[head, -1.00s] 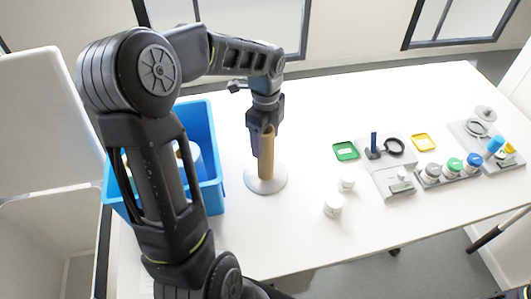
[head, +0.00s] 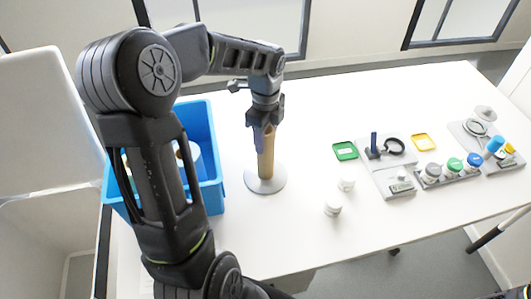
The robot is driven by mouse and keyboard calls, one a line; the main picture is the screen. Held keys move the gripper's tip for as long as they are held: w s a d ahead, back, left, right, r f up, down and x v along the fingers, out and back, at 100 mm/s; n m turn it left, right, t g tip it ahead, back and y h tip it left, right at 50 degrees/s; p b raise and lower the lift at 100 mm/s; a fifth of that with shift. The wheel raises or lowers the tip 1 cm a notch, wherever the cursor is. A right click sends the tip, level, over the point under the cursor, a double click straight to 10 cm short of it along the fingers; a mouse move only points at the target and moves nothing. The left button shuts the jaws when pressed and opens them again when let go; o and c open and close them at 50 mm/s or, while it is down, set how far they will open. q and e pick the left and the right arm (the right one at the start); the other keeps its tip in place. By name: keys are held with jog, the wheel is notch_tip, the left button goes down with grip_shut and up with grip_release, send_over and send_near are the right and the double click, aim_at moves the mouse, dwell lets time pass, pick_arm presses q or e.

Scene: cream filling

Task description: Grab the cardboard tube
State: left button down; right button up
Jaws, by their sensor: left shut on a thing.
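The cardboard tube (head: 266,160) is brown and stands upright on a round grey base (head: 264,181) on the white table. My left gripper (head: 263,126) points down from above and is shut on the upper part of the tube. The gripper hides the tube's top. My right gripper is not in the head view.
A blue bin (head: 205,125) stands close at the left, partly hidden by my left arm. Two white jars (head: 333,208) stand to the right. Beyond are a green tray (head: 345,151), a scale (head: 400,188), a yellow tray (head: 423,142) and lidded jars (head: 454,166). The table's front middle is clear.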

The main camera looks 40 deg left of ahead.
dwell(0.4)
pick_arm(q)
notch_tip(320, 180, up, 18)
jog(key=p, duration=0.3)
dwell(1.0)
